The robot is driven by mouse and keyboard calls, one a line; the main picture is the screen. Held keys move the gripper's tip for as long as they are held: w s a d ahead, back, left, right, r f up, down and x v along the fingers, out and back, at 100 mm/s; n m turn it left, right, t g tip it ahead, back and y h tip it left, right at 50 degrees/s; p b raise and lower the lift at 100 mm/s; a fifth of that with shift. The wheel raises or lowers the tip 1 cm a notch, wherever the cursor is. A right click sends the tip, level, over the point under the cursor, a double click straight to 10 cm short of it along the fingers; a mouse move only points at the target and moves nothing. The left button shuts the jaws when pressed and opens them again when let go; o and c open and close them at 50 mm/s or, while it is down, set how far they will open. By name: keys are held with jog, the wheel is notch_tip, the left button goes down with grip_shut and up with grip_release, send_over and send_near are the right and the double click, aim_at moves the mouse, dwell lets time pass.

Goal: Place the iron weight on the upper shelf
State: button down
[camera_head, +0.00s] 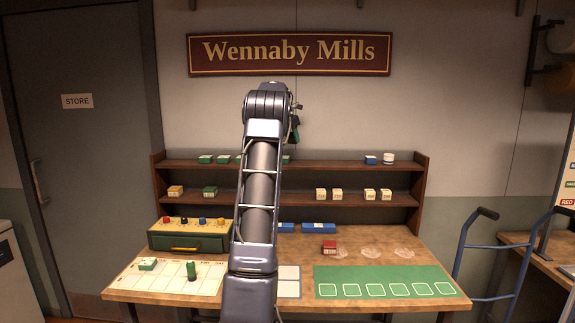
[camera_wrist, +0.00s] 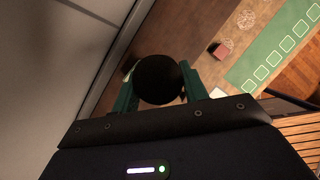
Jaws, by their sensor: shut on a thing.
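A dark round thing (camera_wrist: 158,77), which looks like the iron weight, sits between the green fingers of my gripper (camera_wrist: 160,92) in the wrist view. My gripper is shut on it. In the head view my arm hides most of the gripper, and only a green finger shows at its right, above the shelves; the weight cannot be made out there. The upper shelf (camera_head: 330,168) is a dark wooden board above the bench. It holds several green boxes (camera_head: 206,159) at left, and a blue box (camera_head: 371,160) and a white cup-like thing (camera_head: 389,157) at right.
The upper shelf is clear between the green boxes and blue box. The lower shelf (camera_head: 285,201) carries several small boxes. The bench holds a green drawer case (camera_head: 188,241), a red box (camera_head: 329,247) and a green mat (camera_head: 384,272). A blue trolley (camera_head: 487,262) stands at right.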

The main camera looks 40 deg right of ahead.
jog(key=w+a+r, duration=1)
jog(key=w, duration=0.2)
jog(key=f, duration=1.9)
jog(key=shift+w+d+f, duration=0.2)
jog(key=shift+w+f, duration=0.05)
jog(key=shift+f, duration=0.15)
jog(key=shift+f, duration=0.15)
jog(key=c, duration=0.7)
grip_release()
jog(key=shift+c, duration=0.2)
